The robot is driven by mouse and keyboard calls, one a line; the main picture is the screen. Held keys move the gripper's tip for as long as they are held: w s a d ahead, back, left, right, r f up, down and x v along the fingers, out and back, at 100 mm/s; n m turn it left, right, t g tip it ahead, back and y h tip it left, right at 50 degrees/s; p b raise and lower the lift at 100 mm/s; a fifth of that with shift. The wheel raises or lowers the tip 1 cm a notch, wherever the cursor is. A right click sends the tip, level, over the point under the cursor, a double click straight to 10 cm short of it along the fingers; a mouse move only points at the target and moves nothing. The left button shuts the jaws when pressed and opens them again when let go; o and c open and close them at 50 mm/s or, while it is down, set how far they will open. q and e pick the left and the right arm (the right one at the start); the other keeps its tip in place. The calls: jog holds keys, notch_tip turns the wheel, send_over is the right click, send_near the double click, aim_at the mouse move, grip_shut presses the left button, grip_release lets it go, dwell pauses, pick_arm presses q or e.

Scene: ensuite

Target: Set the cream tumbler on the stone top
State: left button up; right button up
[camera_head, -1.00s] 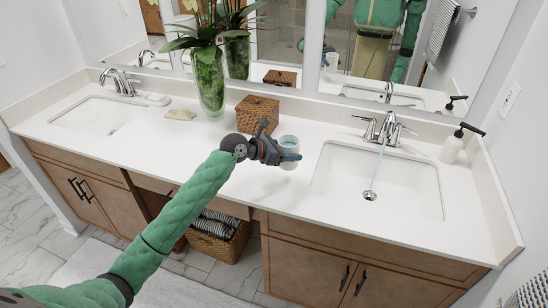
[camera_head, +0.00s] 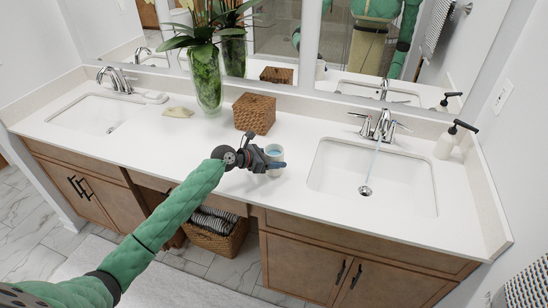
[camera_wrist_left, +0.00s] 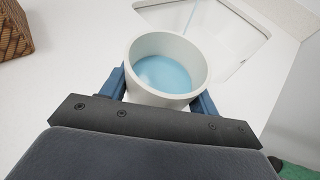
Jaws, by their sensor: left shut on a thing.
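The cream tumbler (camera_head: 274,155) is upright in my left gripper (camera_head: 276,164), over the white stone top (camera_head: 230,138) between the wicker box and the right basin. In the left wrist view the tumbler (camera_wrist_left: 167,66) sits between the two blue fingers of the gripper (camera_wrist_left: 165,90), and light blue liquid shows inside it. The gripper is shut on the tumbler. Whether its base touches the stone top cannot be told. My right gripper is not in view.
A wicker box (camera_head: 255,113) stands behind the tumbler. The right basin (camera_head: 375,172) has a running tap (camera_head: 384,125) and a soap pump (camera_head: 447,142) beside it. A glass vase of plants (camera_head: 206,80) stands further left.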

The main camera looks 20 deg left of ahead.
pick_arm(q)
jog(key=o, duration=0.8)
jog(key=shift+f, duration=0.15)
jog(key=o, duration=0.4)
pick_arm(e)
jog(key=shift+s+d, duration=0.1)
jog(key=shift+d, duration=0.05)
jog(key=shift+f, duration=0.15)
pick_arm(q)
jog(key=shift+s+a, duration=0.15)
jog(key=shift+a, duration=0.05)
jog(key=shift+r+b+v, duration=0.2)
jog(key=shift+b+v, duration=1.45)
jog(key=shift+v, duration=4.2)
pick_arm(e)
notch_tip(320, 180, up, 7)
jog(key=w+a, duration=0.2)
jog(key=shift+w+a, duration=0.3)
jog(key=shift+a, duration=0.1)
pick_arm(q)
jog(key=shift+s+f, duration=0.1)
